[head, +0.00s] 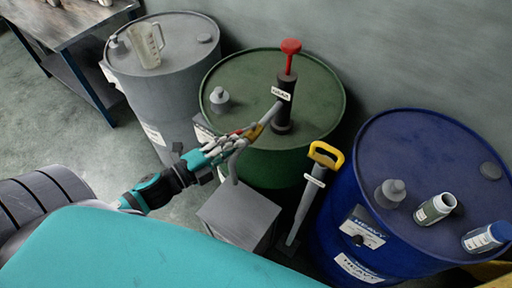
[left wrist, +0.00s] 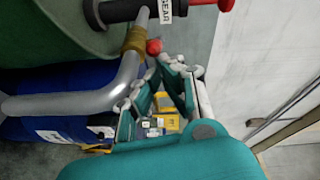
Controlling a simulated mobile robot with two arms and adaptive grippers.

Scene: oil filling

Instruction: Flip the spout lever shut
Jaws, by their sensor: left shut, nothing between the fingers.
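A black pump (head: 285,103) marked GEAR, with a red handle (head: 290,46), stands on the green drum (head: 225,70). Its grey spout (head: 235,165) slopes from the pump, passes a yellow-brown collar (head: 254,132) and bends down. The spout (left wrist: 75,101) and its collar (left wrist: 136,40) also show in the left wrist view. The lever's red ball end (left wrist: 154,46) is by the collar. My left gripper (head: 238,138) is shut and empty beside the spout. In the left wrist view its fingertips (left wrist: 172,66) are close to the red ball; I cannot tell if they touch.
A grey box (head: 240,212) stands below the spout. A yellow-handled pump (head: 318,180) stands between it and the blue drum (head: 420,135), which carries bottles. A grey drum (head: 175,80) with a clear jug (head: 147,46) is at the left. A wall is behind.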

